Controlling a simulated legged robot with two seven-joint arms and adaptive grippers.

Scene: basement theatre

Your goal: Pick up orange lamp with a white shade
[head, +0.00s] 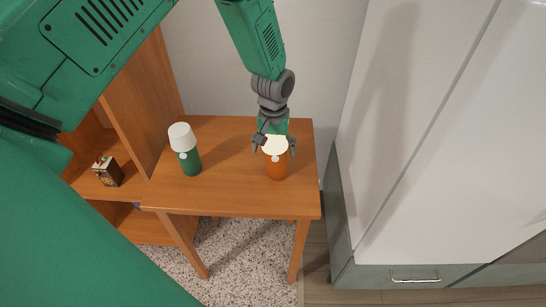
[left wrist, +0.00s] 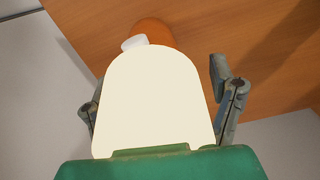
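The orange lamp (head: 277,168) with a white shade (head: 275,145) stands upright on the wooden desk (head: 230,196), near its right side. My left gripper (head: 273,147) is above the lamp, with its fingers spread on either side of the shade. In the left wrist view the shade (left wrist: 153,98) fills the space between the fingers, and the orange base (left wrist: 152,33) shows beyond it. The right finger (left wrist: 230,98) stands apart from the shade; the left finger is partly hidden behind it. My right gripper is in neither view.
A green lamp with a white shade (head: 184,148) stands on the desk to the left. A small dark box (head: 108,171) sits on the shelf at the left. A white wall and a grey cabinet (head: 345,225) are right of the desk. The desk's front middle is clear.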

